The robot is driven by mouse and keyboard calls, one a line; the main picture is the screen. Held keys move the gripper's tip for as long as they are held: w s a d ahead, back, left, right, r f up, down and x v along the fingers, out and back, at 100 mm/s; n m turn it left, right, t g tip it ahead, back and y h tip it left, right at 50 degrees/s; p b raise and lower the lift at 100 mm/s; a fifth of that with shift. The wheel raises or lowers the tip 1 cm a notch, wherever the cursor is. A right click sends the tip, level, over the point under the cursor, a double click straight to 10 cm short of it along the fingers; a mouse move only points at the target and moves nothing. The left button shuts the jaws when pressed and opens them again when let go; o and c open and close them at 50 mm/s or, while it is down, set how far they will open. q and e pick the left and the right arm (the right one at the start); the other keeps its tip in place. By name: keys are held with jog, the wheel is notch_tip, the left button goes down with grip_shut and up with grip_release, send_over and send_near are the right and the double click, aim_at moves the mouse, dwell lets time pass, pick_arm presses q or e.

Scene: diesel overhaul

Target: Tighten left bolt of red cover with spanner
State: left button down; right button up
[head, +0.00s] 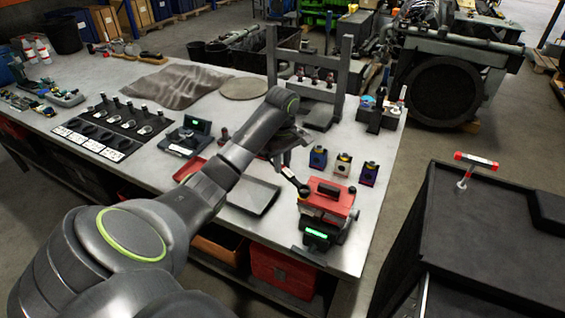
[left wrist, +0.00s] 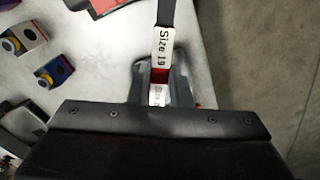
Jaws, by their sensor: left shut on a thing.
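The red cover (head: 330,196) sits on top of a dark device with a green-lit display on the bench, at the near right corner. My left gripper (head: 284,166) is shut on the spanner (head: 293,180), just left of and above the cover. In the left wrist view the spanner (left wrist: 165,46), labelled "Size 19", points up out of the shut jaws (left wrist: 162,88). In the head view its far end meets or overlaps the cover's left side; I cannot tell whether it touches the bolt. My right gripper is not in view.
A dark press frame (head: 307,85) stands farther back.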

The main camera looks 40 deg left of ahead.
pick_arm(q)
jog(key=shift+f, duration=0.85)
jog(key=w+m, duration=0.1)
jog(key=w+d+m, duration=0.1)
jog(key=m, duration=0.1)
jog(key=shift+w, duration=0.4)
jog(key=shift+w+d+m, duration=0.55)
jog(key=shift+w+m, duration=0.05)
jog(key=shift+m, duration=0.35)
jog(key=shift+w+d+m, duration=0.5)
jog(key=shift+w+m, duration=0.05)
jog(key=shift+m, duration=0.4)
